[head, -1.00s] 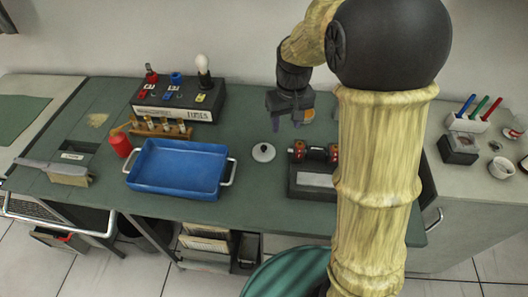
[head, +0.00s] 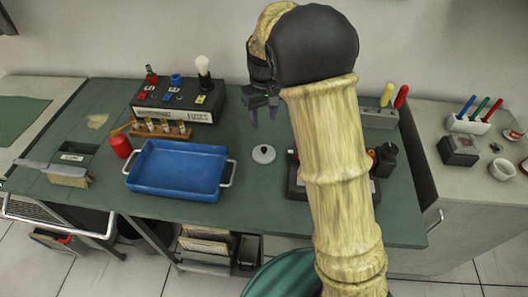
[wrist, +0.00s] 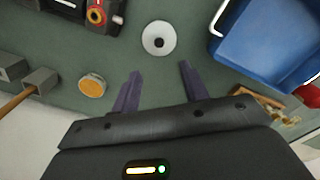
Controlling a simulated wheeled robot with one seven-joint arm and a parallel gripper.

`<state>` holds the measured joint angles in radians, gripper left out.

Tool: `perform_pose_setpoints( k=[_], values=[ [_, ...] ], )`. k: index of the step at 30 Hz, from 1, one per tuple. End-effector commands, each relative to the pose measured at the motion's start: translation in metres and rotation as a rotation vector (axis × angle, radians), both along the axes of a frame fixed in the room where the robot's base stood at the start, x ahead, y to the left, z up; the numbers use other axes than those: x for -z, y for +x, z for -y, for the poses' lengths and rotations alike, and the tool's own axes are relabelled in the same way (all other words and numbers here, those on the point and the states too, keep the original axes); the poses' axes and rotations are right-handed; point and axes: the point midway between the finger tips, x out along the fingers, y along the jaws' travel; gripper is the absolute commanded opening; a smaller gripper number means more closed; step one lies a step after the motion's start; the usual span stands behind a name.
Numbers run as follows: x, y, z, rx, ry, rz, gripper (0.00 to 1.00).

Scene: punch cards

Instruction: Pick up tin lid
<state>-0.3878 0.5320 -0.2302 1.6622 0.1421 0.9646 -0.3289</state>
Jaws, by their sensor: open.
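The tin lid (head: 263,154) is a pale round disc with a small dark knob in its middle. It lies flat on the green bench top, right of the blue tray. It also shows at the top of the wrist view (wrist: 150,36), beyond and between the fingertips. My gripper (head: 263,118) is open and empty, above the bench and on the wall side of the lid. In the wrist view its two dark purple fingers (wrist: 160,70) are spread apart, not touching the lid.
The blue tray (head: 138,167) stands left of the lid. A black device with red ends (wrist: 96,14) is on its other side, partly hidden by my arm in the head view. A round orange-topped item (wrist: 92,86) lies nearby. A black fuse box (head: 165,112) stands at the back.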

Motion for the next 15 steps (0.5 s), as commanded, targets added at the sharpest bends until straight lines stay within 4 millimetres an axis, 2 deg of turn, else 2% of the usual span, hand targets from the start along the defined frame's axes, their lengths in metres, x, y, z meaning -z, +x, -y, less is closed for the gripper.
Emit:
perform_pose_setpoints(
  k=[9,15],
  values=[
    [0.057,-0.001,0.001,0.002,-0.003,-0.003,0.45],
    [0.083,0.0,0.001,0.001,-0.001,0.0,0.45]
  ],
)
